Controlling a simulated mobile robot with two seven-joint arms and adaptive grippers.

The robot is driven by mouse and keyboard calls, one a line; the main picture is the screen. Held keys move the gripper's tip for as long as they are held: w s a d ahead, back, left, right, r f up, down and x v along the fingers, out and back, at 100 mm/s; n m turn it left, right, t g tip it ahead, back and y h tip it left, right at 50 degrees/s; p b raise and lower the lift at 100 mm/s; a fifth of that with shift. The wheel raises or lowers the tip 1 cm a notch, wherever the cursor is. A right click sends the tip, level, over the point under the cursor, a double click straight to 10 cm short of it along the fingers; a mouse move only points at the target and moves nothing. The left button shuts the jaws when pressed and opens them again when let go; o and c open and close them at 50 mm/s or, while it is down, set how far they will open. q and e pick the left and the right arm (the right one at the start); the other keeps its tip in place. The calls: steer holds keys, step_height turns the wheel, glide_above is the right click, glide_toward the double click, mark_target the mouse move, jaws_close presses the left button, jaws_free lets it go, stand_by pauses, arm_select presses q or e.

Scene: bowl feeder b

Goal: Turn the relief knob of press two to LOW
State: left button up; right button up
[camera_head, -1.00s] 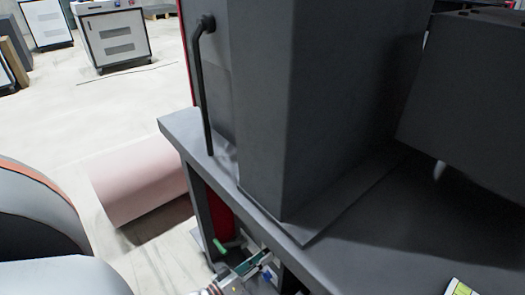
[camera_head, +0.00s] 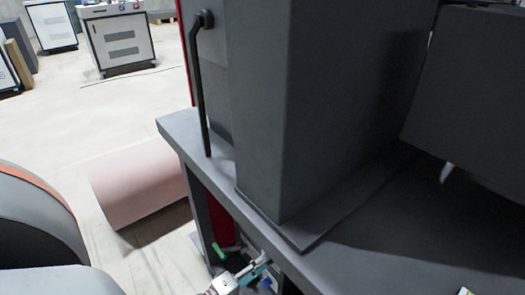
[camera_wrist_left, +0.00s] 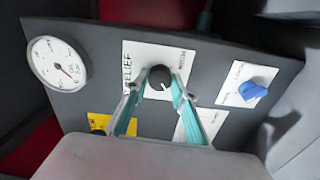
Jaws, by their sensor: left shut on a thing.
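The relief knob (camera_wrist_left: 159,77) is a round black knob on a white plate marked RELIEF (camera_wrist_left: 134,54), in the middle of a dark panel in the left wrist view. A small white mark shows at its lower right edge. My left gripper (camera_wrist_left: 156,92), with teal finger pads, is shut on the knob, one finger at each side. In the head view my left gripper (camera_head: 255,271) is low in the middle, under the table edge, and the knob is hidden. My right gripper is in neither view.
A white gauge (camera_wrist_left: 57,64) with a red needle is left on the panel. A blue knob (camera_wrist_left: 252,91) is at the right, and a yellow label (camera_wrist_left: 111,123) lies below. A dark table (camera_head: 180,131) with a grey column (camera_head: 310,110) overhangs the gripper. A green handle (camera_head: 220,251) is close by.

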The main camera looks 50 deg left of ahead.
arm_select(q)
steer(key=shift+n, duration=0.5)
steer(key=o, duration=1.1)
steer(key=s, duration=1.2)
steer(key=shift+a, duration=0.45)
